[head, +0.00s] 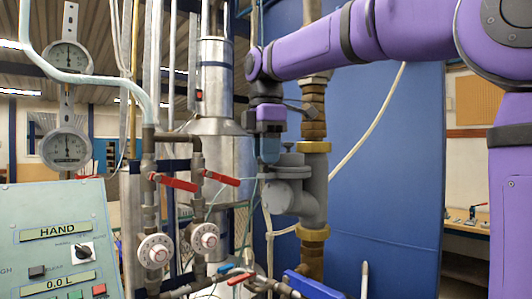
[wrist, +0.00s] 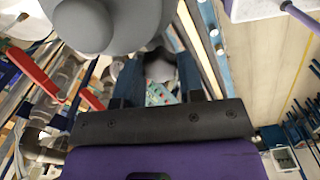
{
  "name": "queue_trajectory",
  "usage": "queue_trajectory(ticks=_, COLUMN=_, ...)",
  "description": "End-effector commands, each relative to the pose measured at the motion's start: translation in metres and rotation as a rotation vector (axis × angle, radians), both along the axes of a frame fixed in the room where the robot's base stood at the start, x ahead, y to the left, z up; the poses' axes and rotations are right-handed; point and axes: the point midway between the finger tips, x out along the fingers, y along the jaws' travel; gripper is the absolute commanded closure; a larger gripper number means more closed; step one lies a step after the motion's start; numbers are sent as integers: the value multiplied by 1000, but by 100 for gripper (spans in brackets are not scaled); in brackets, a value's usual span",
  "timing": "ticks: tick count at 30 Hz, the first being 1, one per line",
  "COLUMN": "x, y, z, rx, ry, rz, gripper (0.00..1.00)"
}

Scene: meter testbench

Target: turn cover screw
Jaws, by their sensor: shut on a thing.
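The grey meter body (head: 312,190) sits on a vertical brass pipe in the middle of the head view, with a flat cover (head: 292,160) on top and a round boss facing left. My purple and black gripper (head: 269,158) points down at the cover's left side. In the wrist view the dark blue fingers of my gripper (wrist: 160,78) are closed on a small rounded grey piece, apparently the cover screw (wrist: 160,68). The fingers hide the screw in the head view. The grey meter body also shows large at the top of the wrist view (wrist: 130,22).
Red-handled valves (head: 175,181) and white round dials (head: 155,251) stand left of the meter. A green control panel (head: 55,240) is at lower left, with gauges (head: 67,148) above it. A blue tank (head: 400,200) stands behind; pipes crowd the left side.

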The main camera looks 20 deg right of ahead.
Motion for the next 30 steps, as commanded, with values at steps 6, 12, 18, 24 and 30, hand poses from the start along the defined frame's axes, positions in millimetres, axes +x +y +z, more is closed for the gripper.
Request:
queue_trajectory(ticks=6, x=0, y=0, z=0, rx=0, ry=-2, rz=-73, gripper=88)
queue_trajectory(ticks=12, x=0, y=0, z=0, rx=0, ry=-2, rz=-97, gripper=88)
queue_trajectory(ticks=18, x=0, y=0, z=0, rx=0, ry=-2, rz=-100, gripper=88)
queue_trajectory(ticks=24, x=0, y=0, z=0, rx=0, ry=-2, rz=-99, gripper=55)
queue_trajectory(ticks=30, x=0, y=0, z=0, rx=0, ry=-1, rz=-99, gripper=38)
